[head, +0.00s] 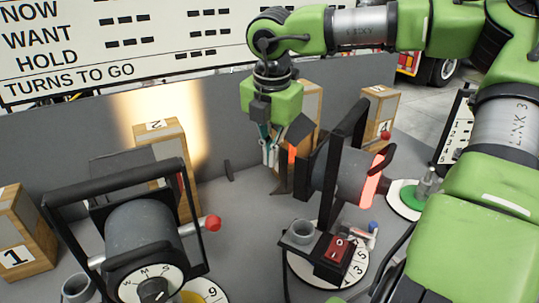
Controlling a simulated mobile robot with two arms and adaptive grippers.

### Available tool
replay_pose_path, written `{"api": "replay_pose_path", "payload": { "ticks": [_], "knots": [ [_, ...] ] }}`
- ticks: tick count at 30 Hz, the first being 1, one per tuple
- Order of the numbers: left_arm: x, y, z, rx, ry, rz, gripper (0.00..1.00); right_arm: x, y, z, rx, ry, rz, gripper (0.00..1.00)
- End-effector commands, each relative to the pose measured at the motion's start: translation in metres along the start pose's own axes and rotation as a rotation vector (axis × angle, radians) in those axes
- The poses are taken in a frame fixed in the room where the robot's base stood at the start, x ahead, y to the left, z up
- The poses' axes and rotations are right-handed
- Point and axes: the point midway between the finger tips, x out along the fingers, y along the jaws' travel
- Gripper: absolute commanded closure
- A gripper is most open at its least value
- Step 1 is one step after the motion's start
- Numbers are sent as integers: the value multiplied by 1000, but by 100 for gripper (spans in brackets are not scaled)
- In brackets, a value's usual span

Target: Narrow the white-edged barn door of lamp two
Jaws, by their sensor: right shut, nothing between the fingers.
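Two grey stage lamps with black yokes stand on the grey table. The nearer lamp (140,232) is at the left, with a dark flap (122,165) at its far end. The other lamp (340,182) is right of the middle, with dark barn doors (296,130) at its front and an orange-red strip on its rear. I cannot tell which lamp is two, and no white edge shows clearly. My right gripper (270,156) points down, shut and empty, beside the right lamp's barn doors; I cannot tell whether it touches them. My left gripper is out of view.
Wooden blocks stand at the left (20,235), behind the left lamp (160,133) and at the back right (380,105). A grey panel (80,125) closes off the back, with a warm light patch.

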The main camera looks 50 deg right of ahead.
Motion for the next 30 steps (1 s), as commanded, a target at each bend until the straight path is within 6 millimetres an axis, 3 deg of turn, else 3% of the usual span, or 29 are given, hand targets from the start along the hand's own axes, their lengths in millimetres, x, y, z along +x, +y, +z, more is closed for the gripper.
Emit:
{"api": "replay_pose_path", "payload": {
  "ticks": [24, 30],
  "knots": [
    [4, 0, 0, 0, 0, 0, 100, 1, 12, 0, 0, -1, 0, 100],
    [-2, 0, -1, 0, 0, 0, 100, -12, 12, 0, 1, -1, 2, 100]
  ]
}}
